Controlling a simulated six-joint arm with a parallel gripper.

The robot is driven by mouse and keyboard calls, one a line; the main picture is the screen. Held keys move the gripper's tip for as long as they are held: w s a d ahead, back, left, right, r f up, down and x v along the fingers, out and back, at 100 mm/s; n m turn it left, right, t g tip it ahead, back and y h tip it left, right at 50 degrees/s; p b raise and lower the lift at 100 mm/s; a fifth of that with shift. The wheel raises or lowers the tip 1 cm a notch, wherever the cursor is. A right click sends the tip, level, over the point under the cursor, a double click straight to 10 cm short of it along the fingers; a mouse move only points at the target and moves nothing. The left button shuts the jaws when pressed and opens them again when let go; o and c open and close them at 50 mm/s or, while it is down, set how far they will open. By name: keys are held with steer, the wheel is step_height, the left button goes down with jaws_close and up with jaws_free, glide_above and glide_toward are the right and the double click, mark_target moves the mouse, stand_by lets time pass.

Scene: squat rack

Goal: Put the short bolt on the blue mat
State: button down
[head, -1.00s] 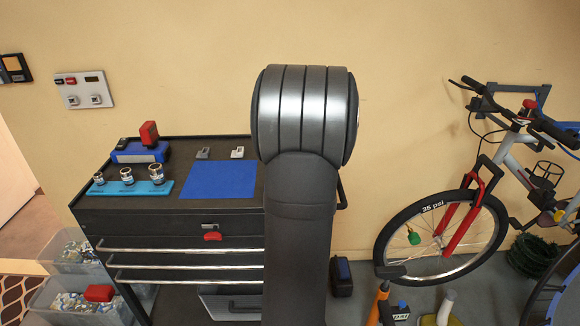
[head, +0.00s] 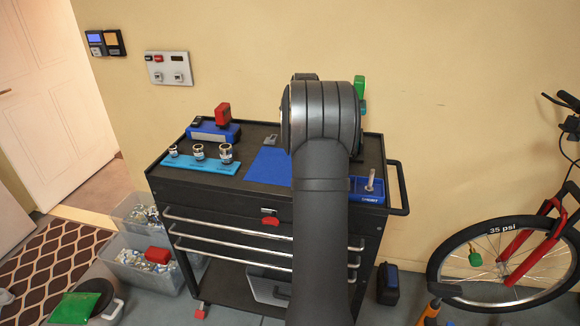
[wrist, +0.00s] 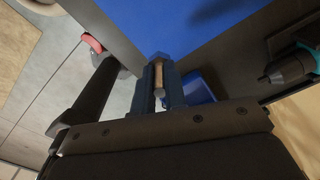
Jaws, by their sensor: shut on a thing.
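The blue mat (head: 268,167) lies flat on top of the black tool cart, partly hidden behind my arm in the head view. It fills the upper middle of the wrist view (wrist: 205,22). My gripper (wrist: 160,75) is shut on a short, pale metal bolt (wrist: 160,93), held between its two fingers. In the wrist view, the bolt appears near the mat's edge; I cannot tell its height. In the head view, my arm hides the gripper and held bolt.
A blue tray (head: 367,197) with an upright bolt (head: 371,180) stands right of my arm. A light-blue socket rail (head: 201,163) and a blue case (head: 212,132) are left of the mat. A drill (wrist: 290,68) shows at right in the wrist view.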

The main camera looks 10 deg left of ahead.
steer(key=a+f, duration=0.1)
steer(key=a, duration=0.1)
steer(key=w+a+f, duration=0.1)
steer(key=a, duration=0.1)
steer(key=shift+w+a+f, duration=0.1)
steer(key=shift+f, duration=2.2)
steer(key=shift+f, duration=0.1)
steer(key=c, duration=1.5)
jaws_free()
step_height(320, 180, up, 12)
steer(key=shift+r, duration=0.15)
